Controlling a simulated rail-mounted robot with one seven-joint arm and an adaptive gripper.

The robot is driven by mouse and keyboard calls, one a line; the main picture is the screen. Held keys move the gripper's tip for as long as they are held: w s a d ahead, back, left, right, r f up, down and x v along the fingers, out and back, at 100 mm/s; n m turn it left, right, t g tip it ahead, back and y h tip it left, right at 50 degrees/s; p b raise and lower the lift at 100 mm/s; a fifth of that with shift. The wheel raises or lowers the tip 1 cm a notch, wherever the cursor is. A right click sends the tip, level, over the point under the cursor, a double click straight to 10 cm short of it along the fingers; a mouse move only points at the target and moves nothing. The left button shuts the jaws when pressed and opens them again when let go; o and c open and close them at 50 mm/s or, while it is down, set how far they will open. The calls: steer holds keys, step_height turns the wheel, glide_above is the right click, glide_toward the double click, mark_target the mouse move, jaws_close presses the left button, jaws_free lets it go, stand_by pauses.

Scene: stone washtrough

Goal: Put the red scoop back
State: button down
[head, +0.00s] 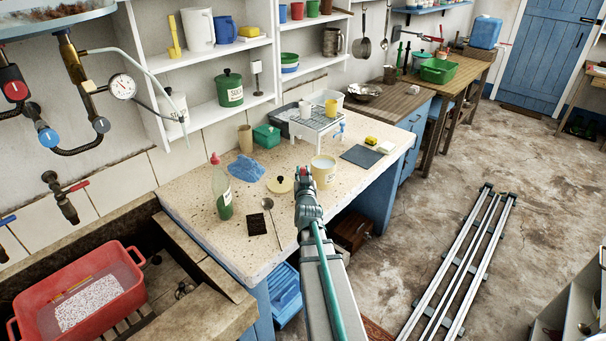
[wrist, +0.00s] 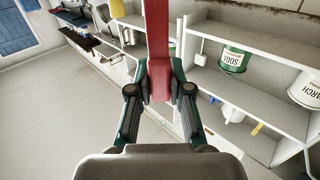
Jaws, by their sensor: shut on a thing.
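My gripper (wrist: 159,88) is shut on a long red piece, which I take to be the red scoop (wrist: 158,45). In the wrist view it runs from between the fingers up past the top edge, so its far end is out of frame. In the head view my gripper (head: 305,182) is over the front of the speckled worktop, just left of a cream pot (head: 323,172). I cannot tell how high the gripper is above the worktop.
A dish rack (head: 315,122) stands behind. Wall shelves (head: 220,108) hold a green soda tin (head: 229,88). A red tub (head: 80,300) sits in the trough.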

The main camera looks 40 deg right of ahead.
steer(key=shift+f, duration=0.2)
steer(key=c, duration=1.1)
jaws_free()
steer(key=shift+r, duration=0.1)
steer(key=shift+r, duration=0.1)
steer(key=shift+p+v, duration=5.65)
steer(key=shift+v, duration=0.35)
steer(key=shift+a, duration=0.1)
